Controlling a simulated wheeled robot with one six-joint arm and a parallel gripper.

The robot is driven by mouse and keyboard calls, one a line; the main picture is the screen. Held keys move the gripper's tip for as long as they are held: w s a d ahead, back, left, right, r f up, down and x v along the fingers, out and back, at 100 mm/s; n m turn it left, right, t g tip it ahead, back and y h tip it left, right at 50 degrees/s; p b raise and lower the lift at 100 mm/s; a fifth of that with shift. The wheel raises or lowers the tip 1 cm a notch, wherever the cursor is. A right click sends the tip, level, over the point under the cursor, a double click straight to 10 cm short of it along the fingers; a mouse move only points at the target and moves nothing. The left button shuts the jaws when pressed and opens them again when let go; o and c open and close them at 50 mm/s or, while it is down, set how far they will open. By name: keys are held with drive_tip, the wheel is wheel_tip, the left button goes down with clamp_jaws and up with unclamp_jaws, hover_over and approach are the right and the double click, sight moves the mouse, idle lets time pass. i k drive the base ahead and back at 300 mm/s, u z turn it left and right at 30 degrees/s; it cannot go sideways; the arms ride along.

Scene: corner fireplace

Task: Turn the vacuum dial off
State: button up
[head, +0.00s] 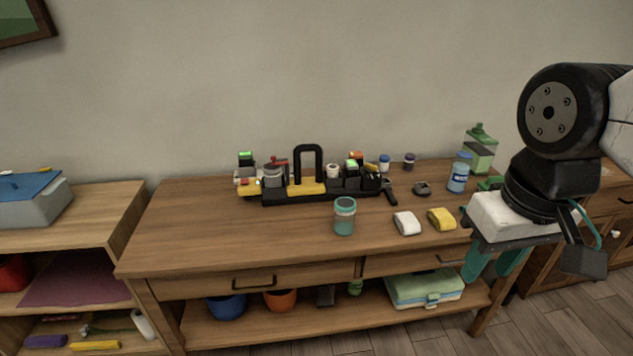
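I cannot make out a vacuum or its dial for certain. A black rack (318,196) with an upright black loop handle stands at the back middle of the wooden table. It holds several small items, including a grey cylinder with a red top (273,175). A small dark grey piece (422,188) lies right of the rack; its details are too small to tell. My gripper (497,264) hangs at the table's right front corner, its two teal fingers pointing down with a gap between them. It appears open and empty, well to the right of the rack.
A teal jar (344,217), a white piece (407,223) and a yellow piece (441,219) stand near the front. A blue bottle (459,174) and a green-topped container (480,150) are at the back right. The table's left part is clear.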

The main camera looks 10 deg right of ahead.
sight(371, 169)
drive_tip(key=z, duration=0.55)
drive_tip(key=i, duration=1.15)
drive_tip(key=u, duration=0.55)
